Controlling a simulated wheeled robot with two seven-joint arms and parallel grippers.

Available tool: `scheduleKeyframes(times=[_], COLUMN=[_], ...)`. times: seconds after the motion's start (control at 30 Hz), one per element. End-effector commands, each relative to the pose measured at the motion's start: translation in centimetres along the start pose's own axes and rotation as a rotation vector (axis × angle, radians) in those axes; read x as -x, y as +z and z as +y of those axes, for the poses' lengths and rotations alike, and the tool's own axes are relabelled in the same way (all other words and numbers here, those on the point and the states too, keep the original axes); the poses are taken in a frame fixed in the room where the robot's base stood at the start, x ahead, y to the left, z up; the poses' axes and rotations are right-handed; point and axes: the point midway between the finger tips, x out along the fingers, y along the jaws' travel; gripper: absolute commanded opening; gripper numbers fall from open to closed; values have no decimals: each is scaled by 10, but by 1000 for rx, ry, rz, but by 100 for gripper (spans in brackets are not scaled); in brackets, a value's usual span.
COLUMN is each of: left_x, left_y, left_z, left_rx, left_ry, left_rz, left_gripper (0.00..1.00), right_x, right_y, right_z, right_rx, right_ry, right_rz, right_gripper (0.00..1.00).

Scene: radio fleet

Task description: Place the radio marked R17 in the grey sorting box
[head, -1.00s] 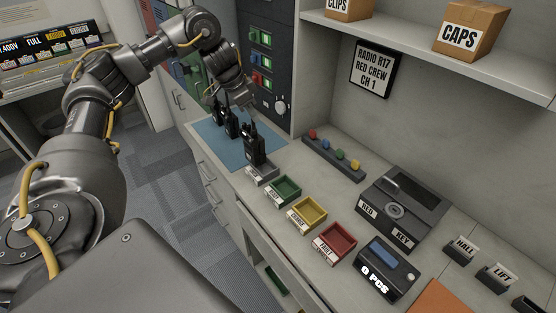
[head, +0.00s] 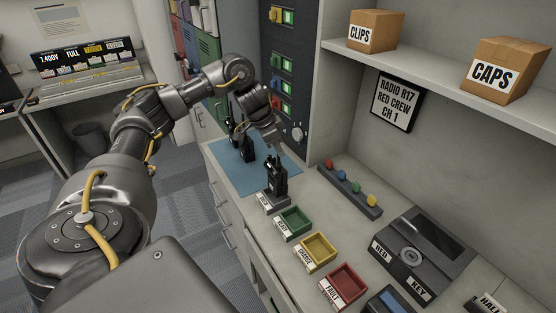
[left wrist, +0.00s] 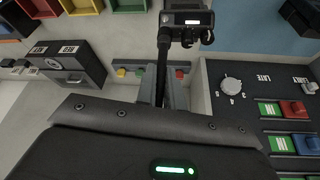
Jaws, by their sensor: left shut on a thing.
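My left gripper (head: 274,141) is shut on the upper end of a black radio (head: 277,182). The radio hangs roughly upright at the grey sorting box (head: 266,205), its lower end overlapping the box; I cannot tell whether it touches the bottom. The box is partly hidden behind the radio. In the left wrist view the radio's antenna (left wrist: 163,58) stands between the fingers (left wrist: 163,92), and its body (left wrist: 188,20) has a small lit screen. Its R17 marking is not readable. My right gripper is not in view.
Green (head: 292,222), yellow (head: 316,251) and red boxes (head: 344,286) line the counter's front. A knob strip (head: 350,190), a dark key device (head: 423,252) and a wall sign (head: 397,101) are to the right.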

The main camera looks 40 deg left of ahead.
Motion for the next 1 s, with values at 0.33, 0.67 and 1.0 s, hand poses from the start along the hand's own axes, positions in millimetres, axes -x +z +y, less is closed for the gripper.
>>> scheduleKeyframes(times=[0.33,0.67,1.0], left_x=[-15,-44,-45], left_y=[7,18,19], left_z=[0,-1,0], left_rx=[0,-1,-1], left_ry=[-1,-2,0], left_rz=[0,3,0], left_gripper=[0,0,12], right_x=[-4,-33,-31], right_y=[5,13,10], right_z=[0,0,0], right_rx=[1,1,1], right_ry=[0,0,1], right_rz=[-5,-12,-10], right_gripper=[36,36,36])
